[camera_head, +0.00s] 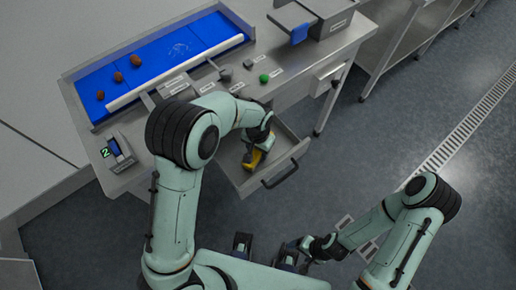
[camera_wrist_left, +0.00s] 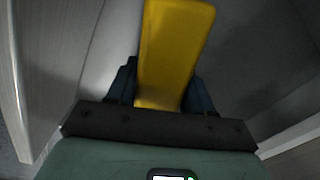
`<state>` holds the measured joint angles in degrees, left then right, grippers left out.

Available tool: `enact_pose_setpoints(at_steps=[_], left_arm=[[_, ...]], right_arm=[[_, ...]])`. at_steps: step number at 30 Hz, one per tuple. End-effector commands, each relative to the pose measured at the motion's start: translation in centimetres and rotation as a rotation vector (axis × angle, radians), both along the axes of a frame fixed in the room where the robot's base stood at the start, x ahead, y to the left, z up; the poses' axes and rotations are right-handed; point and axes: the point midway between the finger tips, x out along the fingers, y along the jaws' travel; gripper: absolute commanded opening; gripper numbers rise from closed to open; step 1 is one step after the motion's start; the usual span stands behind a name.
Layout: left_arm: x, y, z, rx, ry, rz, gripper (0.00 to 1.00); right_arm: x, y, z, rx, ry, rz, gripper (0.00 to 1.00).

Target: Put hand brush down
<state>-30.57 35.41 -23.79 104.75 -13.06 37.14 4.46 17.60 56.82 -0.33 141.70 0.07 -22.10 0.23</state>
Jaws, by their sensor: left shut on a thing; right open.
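The hand brush (camera_head: 253,158) shows as a small yellow piece at the open drawer (camera_head: 293,157) under the bench. My left gripper (camera_head: 249,150) is over that drawer and shut on the brush. In the left wrist view the yellow handle (camera_wrist_left: 174,50) stands between the two dark fingers of the left gripper (camera_wrist_left: 160,92), with the drawer's grey inside around it. The bristles are hidden, and I cannot tell whether the brush touches the drawer floor. My right gripper (camera_head: 290,255) is low at the front, open and empty, away from the bench.
The drawer's handle (camera_head: 280,174) and front panel stick out from the bench (camera_head: 250,55). The floor (camera_head: 350,150) at right is clear.

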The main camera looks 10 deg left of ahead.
Motion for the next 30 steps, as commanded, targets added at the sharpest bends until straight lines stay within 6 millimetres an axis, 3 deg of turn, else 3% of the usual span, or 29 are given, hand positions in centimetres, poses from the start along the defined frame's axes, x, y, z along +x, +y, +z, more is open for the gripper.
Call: enact_pose_setpoints(at_steps=[2, 3, 5, 17, 30], left_arm=[[0.0, 0.0, -0.3, 0.000, 0.000, 0.000, 0.17], [0.0, 0.0, -0.4, 0.000, 0.001, 0.000, 0.58], [0.0, 0.0, -0.3, 0.000, 0.000, 0.000, 0.77], [0.1, 0.0, 0.6, -0.001, -0.003, -0.001, 0.77], [0.1, -0.1, 9.3, -0.003, -0.006, -0.001, 0.77]], right_arm=[[-0.1, 0.0, -0.3, 0.000, 0.001, 0.000, 0.77], [-0.1, 0.0, -0.2, 0.000, 0.001, -0.001, 0.77], [-0.1, 0.0, -0.2, 0.000, 0.001, 0.000, 0.77], [0.1, 0.0, 0.1, 0.000, -0.001, 0.000, 0.77], [0.4, 0.0, 1.1, 0.000, -0.006, 0.000, 0.77]])
